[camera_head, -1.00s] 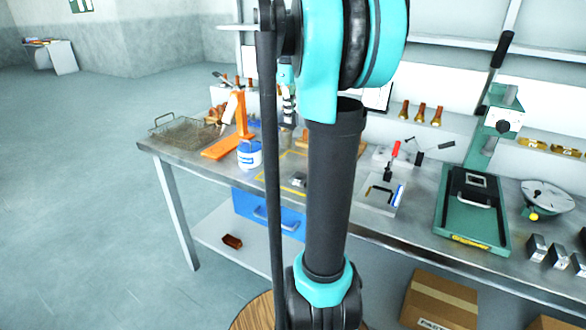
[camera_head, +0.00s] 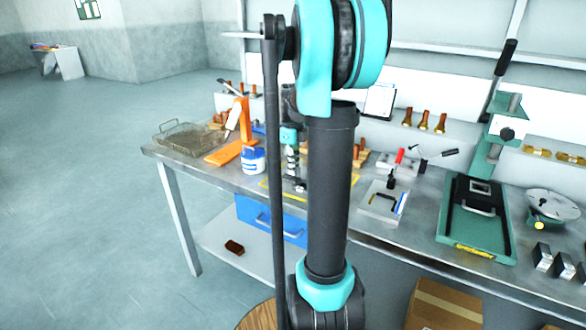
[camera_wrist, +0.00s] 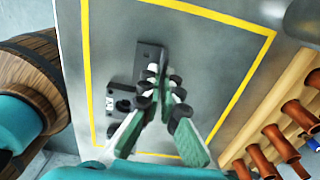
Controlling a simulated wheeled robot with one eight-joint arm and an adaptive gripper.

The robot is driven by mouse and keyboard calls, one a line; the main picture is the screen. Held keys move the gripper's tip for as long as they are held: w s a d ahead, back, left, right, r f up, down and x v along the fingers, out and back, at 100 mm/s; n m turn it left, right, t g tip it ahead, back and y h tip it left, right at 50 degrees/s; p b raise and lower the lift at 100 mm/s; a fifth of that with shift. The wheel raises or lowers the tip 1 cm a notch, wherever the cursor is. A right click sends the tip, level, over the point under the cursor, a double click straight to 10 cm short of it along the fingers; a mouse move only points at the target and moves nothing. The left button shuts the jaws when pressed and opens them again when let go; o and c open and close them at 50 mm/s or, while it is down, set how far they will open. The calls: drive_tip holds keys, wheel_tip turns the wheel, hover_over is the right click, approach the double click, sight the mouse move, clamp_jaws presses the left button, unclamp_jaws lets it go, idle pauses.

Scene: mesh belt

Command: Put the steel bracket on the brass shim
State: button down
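The steel bracket (camera_wrist: 148,56), a dark grey angular piece with a holed block part at its lower left, lies inside a yellow outline on the bench in the wrist view. My gripper (camera_wrist: 162,84) is right over it, fingers pointing down, with the tips at or very close to its edge. The fingers overlap the bracket, so I cannot tell whether they have closed on it. In the head view my gripper (camera_head: 294,183) is low at the bench, left of my arm, and hides the bracket. I cannot make out the brass shim in either view.
A white-and-blue jar (camera_head: 253,160), an orange stand (camera_head: 226,150) and a wire basket (camera_head: 188,138) stand to the left. A grey plate with a clamp (camera_head: 383,205) and a green press (camera_head: 476,225) are to the right. Brown pegs (camera_wrist: 285,138) line a wooden rack.

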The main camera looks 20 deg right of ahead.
drive_tip(key=shift+f, duration=0.2)
drive_tip(key=c, duration=2.2)
unclamp_jaws()
drive_tip(key=shift+f, duration=0.1)
drive_tip(key=o, duration=0.5)
